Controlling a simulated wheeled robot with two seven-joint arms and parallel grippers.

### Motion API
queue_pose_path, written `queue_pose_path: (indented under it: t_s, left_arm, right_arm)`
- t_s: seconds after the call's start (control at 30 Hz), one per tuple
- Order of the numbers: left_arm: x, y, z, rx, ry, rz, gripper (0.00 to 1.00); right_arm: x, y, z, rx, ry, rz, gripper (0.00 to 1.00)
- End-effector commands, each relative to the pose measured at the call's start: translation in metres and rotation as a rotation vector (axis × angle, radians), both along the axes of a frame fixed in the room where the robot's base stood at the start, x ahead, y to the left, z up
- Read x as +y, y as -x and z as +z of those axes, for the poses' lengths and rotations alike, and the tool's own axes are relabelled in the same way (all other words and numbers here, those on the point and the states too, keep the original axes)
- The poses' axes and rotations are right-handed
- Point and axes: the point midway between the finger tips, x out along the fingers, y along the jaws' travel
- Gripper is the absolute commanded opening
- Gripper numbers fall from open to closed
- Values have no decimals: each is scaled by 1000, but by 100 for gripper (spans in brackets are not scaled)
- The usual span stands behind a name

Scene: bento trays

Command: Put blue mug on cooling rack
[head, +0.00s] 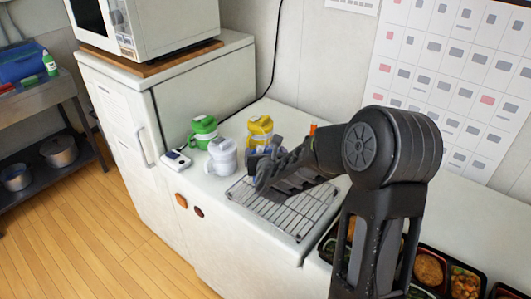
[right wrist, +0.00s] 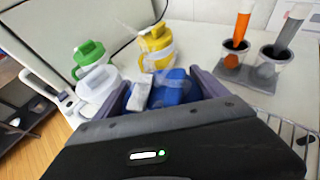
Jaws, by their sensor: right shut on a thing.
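The blue mug (right wrist: 178,88) is between the two fingers of my right gripper (right wrist: 160,90) in the right wrist view, with a pale patch at its left side. The gripper is shut on it. In the head view my right gripper (head: 268,172) is over the back left part of the cooling rack (head: 305,212), a wire grid on the white counter. There the arm and fingers hide most of the mug, and I cannot tell whether it touches the rack. The rack's wires also show at the right edge of the wrist view (right wrist: 291,130). My left gripper is out of view.
A green mug (head: 203,131), a white mug (head: 222,158) and a yellow mug (head: 260,130) stand close behind and left of the rack. Filled bento trays (head: 430,268) lie at the right. A holder (right wrist: 250,72) with orange and grey sticks stands behind the rack.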

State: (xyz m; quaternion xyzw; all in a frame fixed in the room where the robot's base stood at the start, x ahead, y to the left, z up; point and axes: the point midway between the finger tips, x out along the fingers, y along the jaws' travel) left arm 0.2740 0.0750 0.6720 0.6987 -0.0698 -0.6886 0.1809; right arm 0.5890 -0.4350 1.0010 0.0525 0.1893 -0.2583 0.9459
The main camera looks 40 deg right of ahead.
Motion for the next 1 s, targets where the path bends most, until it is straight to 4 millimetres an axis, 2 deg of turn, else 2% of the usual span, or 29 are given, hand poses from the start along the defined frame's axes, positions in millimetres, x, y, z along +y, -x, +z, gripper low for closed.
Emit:
queue_pose_path:
  t_s: [0.43,0.47,0.67,1.0]
  left_arm:
    - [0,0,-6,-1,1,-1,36]
    - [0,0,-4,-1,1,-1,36]
    - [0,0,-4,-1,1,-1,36]
    - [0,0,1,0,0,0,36]
  right_arm:
    - [0,-1,-4,-6,2,1,11]
    - [0,0,-4,-1,0,1,84]
    - [0,0,-4,-2,-1,1,100]
    - [0,0,-1,-2,-1,1,100]
